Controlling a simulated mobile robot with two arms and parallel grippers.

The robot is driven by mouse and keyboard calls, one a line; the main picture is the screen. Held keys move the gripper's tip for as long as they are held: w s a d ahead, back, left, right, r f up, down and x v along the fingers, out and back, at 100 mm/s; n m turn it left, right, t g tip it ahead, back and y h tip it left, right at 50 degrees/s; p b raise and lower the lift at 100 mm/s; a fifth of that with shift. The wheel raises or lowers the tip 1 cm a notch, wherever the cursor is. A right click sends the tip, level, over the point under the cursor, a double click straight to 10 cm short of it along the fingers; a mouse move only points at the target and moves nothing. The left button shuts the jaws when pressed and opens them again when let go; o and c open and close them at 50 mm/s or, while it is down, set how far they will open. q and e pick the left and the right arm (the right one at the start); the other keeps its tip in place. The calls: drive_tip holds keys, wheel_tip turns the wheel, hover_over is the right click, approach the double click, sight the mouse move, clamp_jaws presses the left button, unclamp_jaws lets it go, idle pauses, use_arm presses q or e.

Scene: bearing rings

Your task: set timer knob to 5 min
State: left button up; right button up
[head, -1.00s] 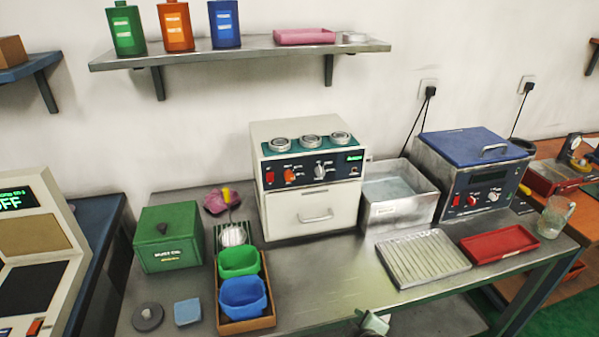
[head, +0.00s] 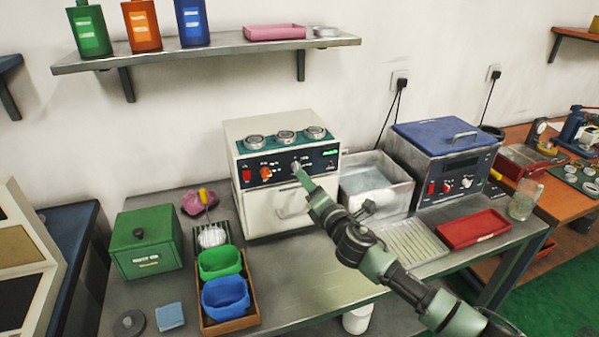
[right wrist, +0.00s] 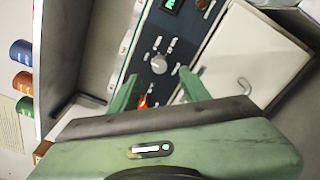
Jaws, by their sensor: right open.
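The white bench unit (head: 290,222) has a dark front panel with a red switch (head: 247,176), an orange knob (head: 265,173), a silver knob and a green display (head: 331,153). My right gripper (head: 299,172) reaches up to this panel at the silver knob and partly hides it in the head view. In the right wrist view the silver knob (right wrist: 158,63) shows between and just beyond the two open green fingers (right wrist: 157,76). Contact cannot be told. The orange knob (right wrist: 146,100) lies near the left finger. Knob markings are too small to read. My left gripper is out of view.
A drawer handle (head: 292,208) sits below the panel. To the right are a metal water bath (head: 397,208), a blue-lidded unit (head: 440,165), a ribbed tray (head: 428,240) and a red tray (head: 472,229). Green and blue bins (head: 222,262) stand at the front left.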

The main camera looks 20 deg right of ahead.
sight(296, 167)
drive_tip(key=w, duration=0.6)
drive_tip(key=shift+w+a, duration=0.35)
drive_tip(key=shift+a, duration=0.1)
drive_tip(key=shift+f, duration=0.1)
clamp_jaws()
